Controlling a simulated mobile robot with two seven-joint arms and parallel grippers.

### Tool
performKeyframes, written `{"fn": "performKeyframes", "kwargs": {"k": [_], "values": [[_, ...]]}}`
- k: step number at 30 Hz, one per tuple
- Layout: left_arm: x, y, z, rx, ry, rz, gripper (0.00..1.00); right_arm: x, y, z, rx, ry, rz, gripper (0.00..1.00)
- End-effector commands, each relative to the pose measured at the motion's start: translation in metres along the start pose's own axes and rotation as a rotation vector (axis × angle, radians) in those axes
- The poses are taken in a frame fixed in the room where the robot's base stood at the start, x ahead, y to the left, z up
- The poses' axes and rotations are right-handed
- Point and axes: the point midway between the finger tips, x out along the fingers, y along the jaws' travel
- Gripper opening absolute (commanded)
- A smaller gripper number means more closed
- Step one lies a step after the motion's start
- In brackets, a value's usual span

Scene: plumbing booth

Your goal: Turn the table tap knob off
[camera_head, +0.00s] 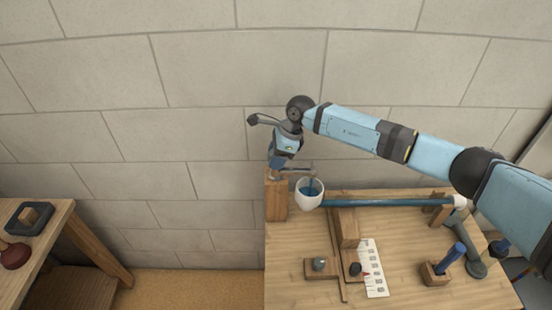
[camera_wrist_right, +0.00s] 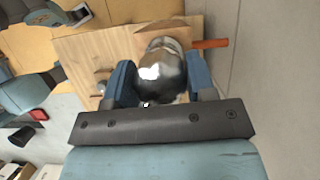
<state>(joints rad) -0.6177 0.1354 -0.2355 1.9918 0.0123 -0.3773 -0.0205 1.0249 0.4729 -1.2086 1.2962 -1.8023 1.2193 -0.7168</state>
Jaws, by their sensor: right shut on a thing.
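The table tap (camera_head: 303,170) stands at the top of a wooden post (camera_head: 276,200) at the back left of the workbench. Its spout points right over a white cup (camera_head: 302,201) with blue in it. My right gripper (camera_head: 282,162) reaches down onto the tap's top from above. In the right wrist view, the blue fingers of the right gripper (camera_wrist_right: 160,78) sit on both sides of a shiny, rounded metal knob (camera_wrist_right: 165,68) and are shut on it. The fingers hide part of the knob in the head view. My left gripper is not in view.
The workbench (camera_head: 295,290) carries a blue pipe (camera_head: 385,202), a white marked card (camera_head: 373,262), small knobs on wooden blocks and a blue-handled tool (camera_head: 450,258) in a holder. A side table (camera_head: 45,250) stands at left. A block wall rises close behind the tap.

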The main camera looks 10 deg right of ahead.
Motion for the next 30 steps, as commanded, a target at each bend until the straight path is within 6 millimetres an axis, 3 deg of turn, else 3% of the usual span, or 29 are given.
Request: {"fn": "performKeyframes", "kwargs": {"k": [30], "values": [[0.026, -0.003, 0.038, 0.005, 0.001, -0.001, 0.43, 0.001, -0.001, -0.001, 0.825, -0.002, -0.344, 0.27]]}}
